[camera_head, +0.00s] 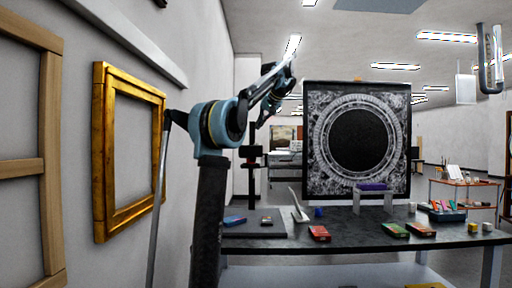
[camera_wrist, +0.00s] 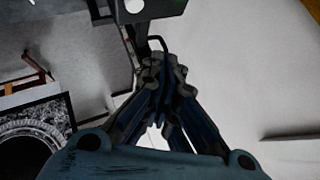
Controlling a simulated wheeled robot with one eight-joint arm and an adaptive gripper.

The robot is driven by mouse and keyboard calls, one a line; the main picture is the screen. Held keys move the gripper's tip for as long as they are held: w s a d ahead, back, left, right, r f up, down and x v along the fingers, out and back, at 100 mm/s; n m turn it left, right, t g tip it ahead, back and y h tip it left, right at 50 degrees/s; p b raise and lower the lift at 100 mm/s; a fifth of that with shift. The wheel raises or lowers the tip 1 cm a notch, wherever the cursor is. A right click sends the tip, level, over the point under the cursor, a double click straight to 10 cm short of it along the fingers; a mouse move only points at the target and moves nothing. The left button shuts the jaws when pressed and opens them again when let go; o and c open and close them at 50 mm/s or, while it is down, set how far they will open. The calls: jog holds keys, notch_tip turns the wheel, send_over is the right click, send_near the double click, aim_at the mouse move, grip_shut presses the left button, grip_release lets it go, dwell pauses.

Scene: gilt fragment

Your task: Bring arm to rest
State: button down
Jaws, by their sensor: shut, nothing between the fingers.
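My gripper (camera_wrist: 162,66) shows in the wrist view with its dark fingers drawn together at the tips and nothing between them. A pale wall fills much of the view behind it. In the head view my blue-grey arm is folded and raised in front of the workbench (camera_head: 340,238), left of the ornate dark panel (camera_head: 317,165). My fingertips cannot be made out clearly there. The panel's circular pattern also shows at the lower left of the wrist view (camera_wrist: 58,108). A gilt frame (camera_head: 102,160) hangs on the left wall, beside my arm.
A wooden frame (camera_head: 28,168) is at far left. A cart (camera_head: 463,183) stands at back right. Floor shows beyond the bench.

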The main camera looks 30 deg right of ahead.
dwell(0.4)
jog(key=s+a+f+n+g+y, duration=0.1)
jog(key=s+a+f, duration=0.1)
jog(key=a+f, duration=0.75)
jog(key=s+a+f+n+g, duration=0.2)
jog(key=a+f, duration=0.4)
jog(key=a, duration=0.6)
jog(key=s+a+f+n+g+y, duration=0.1)
jog(key=s+a+f, duration=0.1)
jog(key=a+f, duration=0.7)
jog(key=s+a+f+n+g+h, duration=0.1)
jog(key=s+a+f, duration=0.4)
jog(key=s+f, duration=0.3)
jog(key=s+a+f+n+g, duration=0.1)
jog(key=s+a+f, duration=0.4)
jog(key=f, duration=1)
jog(key=s+a+f+n+g+h, duration=0.1)
jog(key=s+a+f, duration=0.5)
jog(key=s+f, duration=0.6)
jog(key=shift+n+h, duration=0.3)
jog(key=shift+n, duration=0.4)
jog(key=shift+a, duration=0.1)
